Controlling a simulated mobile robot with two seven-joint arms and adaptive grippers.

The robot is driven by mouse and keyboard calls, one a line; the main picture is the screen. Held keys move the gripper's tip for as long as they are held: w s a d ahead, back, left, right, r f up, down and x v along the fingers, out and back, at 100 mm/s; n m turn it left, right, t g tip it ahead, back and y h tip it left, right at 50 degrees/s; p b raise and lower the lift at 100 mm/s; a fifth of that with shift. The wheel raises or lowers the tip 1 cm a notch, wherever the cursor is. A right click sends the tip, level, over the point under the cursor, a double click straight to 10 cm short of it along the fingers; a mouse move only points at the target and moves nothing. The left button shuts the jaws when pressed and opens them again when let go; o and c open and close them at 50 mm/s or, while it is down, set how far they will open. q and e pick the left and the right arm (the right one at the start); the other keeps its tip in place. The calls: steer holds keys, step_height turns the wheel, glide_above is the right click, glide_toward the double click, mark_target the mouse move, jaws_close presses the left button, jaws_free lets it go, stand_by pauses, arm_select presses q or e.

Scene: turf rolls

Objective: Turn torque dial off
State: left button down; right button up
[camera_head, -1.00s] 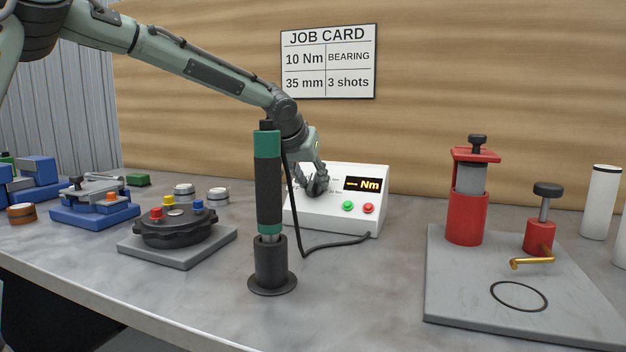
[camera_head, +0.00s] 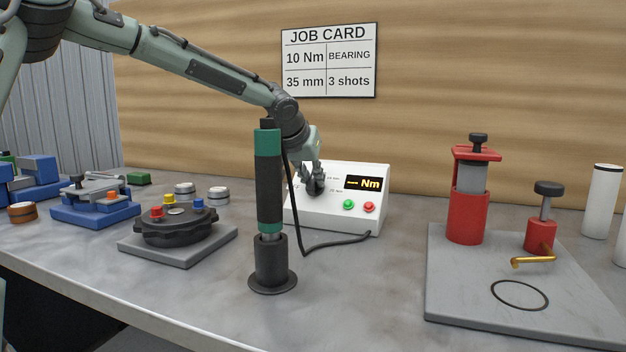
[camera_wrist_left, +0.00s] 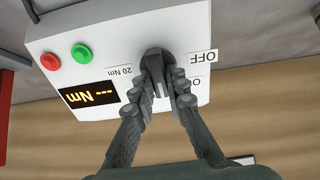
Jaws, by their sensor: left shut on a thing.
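The white torque control box (camera_head: 338,218) stands at the back middle of the bench. Its display (camera_head: 362,183) shows dashes and "Nm". My left gripper (camera_head: 316,184) is at the box's front face, shut on the dark torque dial (camera_wrist_left: 153,62), which sits between the fingertips in the left wrist view. In that view the "OFF" label (camera_wrist_left: 203,57) is right of the dial and a "20 Nm" label (camera_wrist_left: 118,71) is left of it. The fingers hide part of the dial, and I cannot tell which label its pointer faces. My right gripper is not in view.
A green-and-black screwdriver (camera_head: 268,190) stands upright in a holder before the box, its cable running to the box. A green button (camera_head: 348,204) and red button (camera_head: 369,206) are on the box. A black round fixture (camera_head: 178,228) stands left; a grey plate (camera_head: 450,290) with red presses is right.

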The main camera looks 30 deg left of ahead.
arm_select(q)
steer(key=shift+a+f+n+b, duration=0.1)
steer(key=shift+n+b, duration=0.2)
steer(key=shift+n, duration=1.5)
steer(key=n+b, duration=0.1)
steer(key=n, duration=0.1)
steer(key=shift+s+a+n, duration=0.1)
steer(key=shift+n, duration=0.3)
steer(key=n+b, duration=0.1)
steer(key=n, duration=0.2)
steer(key=shift+n, duration=0.3)
steer(key=shift+s+a+f+n, duration=0.1)
steer(key=shift+n, duration=0.4)
steer(key=n, duration=0.3)
steer(key=shift+s+g+b, duration=0.1)
steer(key=shift+g+b, duration=0.2)
steer(key=shift+b, duration=0.05)
steer(key=shift+f+n, duration=0.1)
steer(key=shift+n, duration=1.1)
steer(key=shift+n+b, duration=0.3)
steer(key=shift+n, duration=0.5)
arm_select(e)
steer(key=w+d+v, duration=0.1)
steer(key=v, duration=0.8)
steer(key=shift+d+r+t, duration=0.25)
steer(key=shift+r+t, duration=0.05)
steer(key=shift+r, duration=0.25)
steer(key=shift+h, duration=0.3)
